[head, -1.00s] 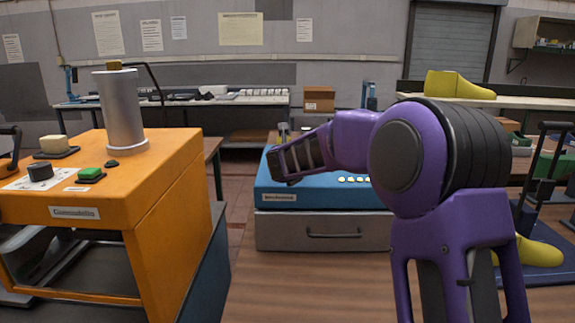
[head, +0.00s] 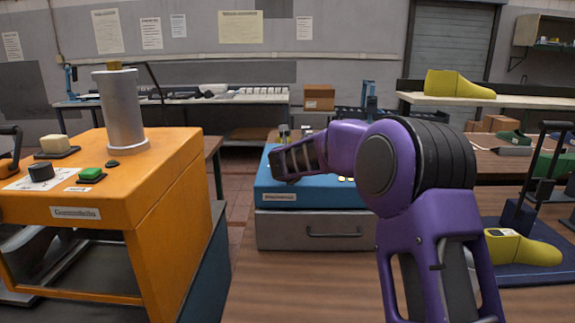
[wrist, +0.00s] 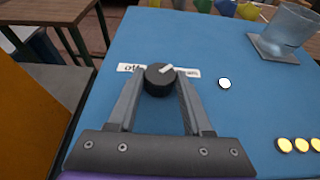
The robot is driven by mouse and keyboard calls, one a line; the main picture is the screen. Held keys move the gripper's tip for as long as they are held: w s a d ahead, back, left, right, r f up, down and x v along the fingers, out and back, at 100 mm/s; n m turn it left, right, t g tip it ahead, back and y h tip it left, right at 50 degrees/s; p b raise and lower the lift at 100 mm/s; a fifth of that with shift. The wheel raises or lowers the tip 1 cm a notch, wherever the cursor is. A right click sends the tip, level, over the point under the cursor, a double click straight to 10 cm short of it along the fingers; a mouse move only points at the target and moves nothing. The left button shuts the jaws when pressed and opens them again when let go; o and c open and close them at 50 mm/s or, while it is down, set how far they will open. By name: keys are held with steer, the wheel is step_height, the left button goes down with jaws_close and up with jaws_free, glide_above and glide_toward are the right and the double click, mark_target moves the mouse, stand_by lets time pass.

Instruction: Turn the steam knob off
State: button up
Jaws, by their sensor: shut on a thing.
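The black round knob (wrist: 158,84) sits on top of the blue box (wrist: 235,125). A pale pointer mark on the knob's top slants toward the upper right in the wrist view. A white label (wrist: 130,67) reading like "off" lies at its left, and another small label (wrist: 192,73) lies at its right, its text too small to read. My gripper (wrist: 157,91) is shut on the knob, one finger on each side. In the head view, the blue box (head: 268,187) stands on the bench above a grey drawer, and my arm hides the knob.
A round white button (wrist: 224,84), several yellow buttons (wrist: 300,146) and a clear cup (wrist: 288,28) are on the box top. An orange machine (head: 165,200) with its own black knob (head: 40,172) stands at the left. A yellow shoe last (head: 525,249) lies at the right.

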jaws_close()
